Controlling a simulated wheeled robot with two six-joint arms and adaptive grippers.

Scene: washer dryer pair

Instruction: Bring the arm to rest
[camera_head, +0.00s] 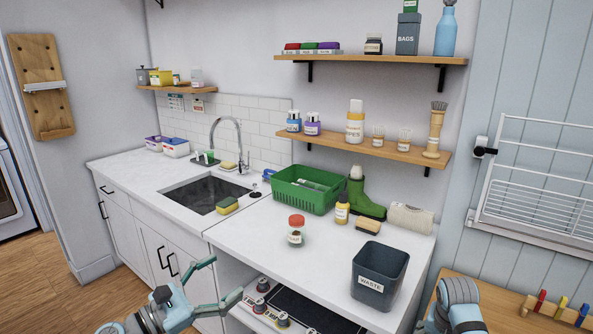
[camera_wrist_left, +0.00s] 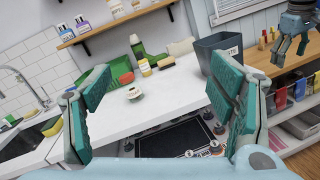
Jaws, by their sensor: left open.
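My left gripper (camera_head: 227,277) is in front of the counter's front edge in the head view, near the open space under the countertop. Its two teal fingers are spread wide with nothing between them, as the left wrist view (camera_wrist_left: 160,115) also shows. My right arm (camera_head: 458,305) is at the bottom right of the head view, its fingers not clear there. The right gripper (camera_wrist_left: 290,45) shows at the top right of the left wrist view, too small to judge its jaws.
The white countertop (camera_head: 265,235) holds a red-lidded jar (camera_head: 296,231), a green crate (camera_head: 303,190), a green boot (camera_head: 366,198), a yellow bottle (camera_head: 342,209) and a waste bin (camera_head: 379,273). The sink (camera_head: 205,194) is left. A wooden surface (camera_head: 500,300) is right.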

